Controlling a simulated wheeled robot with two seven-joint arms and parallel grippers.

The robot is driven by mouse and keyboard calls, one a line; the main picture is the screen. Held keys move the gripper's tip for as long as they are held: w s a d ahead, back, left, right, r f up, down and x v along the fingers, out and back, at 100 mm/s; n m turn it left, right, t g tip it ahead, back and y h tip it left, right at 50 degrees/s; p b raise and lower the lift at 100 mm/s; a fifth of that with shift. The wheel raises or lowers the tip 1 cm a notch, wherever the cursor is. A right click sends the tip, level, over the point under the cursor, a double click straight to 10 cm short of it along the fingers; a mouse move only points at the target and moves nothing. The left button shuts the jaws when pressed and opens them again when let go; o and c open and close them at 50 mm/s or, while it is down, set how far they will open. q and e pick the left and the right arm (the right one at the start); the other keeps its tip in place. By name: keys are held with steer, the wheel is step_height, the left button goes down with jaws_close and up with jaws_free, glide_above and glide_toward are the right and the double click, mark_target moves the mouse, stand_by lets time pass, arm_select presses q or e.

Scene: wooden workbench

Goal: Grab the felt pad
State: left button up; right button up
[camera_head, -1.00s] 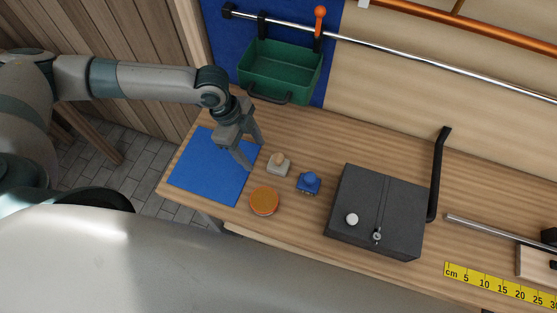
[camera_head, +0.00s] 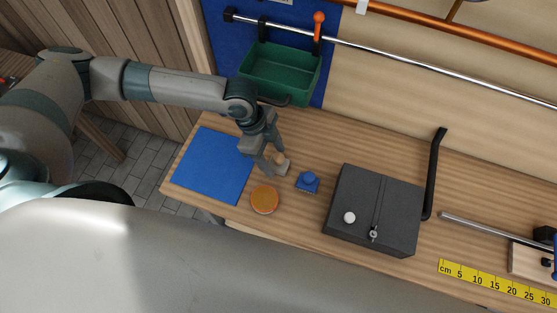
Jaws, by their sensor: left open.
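Two things could be the felt pad, and I cannot tell which: a round orange pad (camera_head: 264,198) with a pale and reddish rim on the bench, or the flat blue square mat (camera_head: 211,165) at the bench's left end. A small beige knobbed block (camera_head: 283,168) stands behind the round pad, and a blue knobbed block (camera_head: 308,182) stands right of it. My left gripper (camera_head: 273,163) is open, pointing down over the beige block and partly hiding it. Contact with the block cannot be told. My right gripper is not in view.
A dark grey box (camera_head: 378,207) with a white knob stands right of the blocks, with a black bar (camera_head: 435,175) beyond it. A green bin (camera_head: 278,74) hangs on the rail behind. A yellow ruler (camera_head: 490,283) lies at the front right. The bench (camera_head: 330,140) is clear behind the box.

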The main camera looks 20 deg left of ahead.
arm_select(q)
steer(key=shift+d, duration=0.4)
steer(key=shift+f+p, duration=0.35)
steer(key=shift+f, duration=0.25)
steer(key=shift+d, duration=0.1)
steer(key=c, duration=1.2)
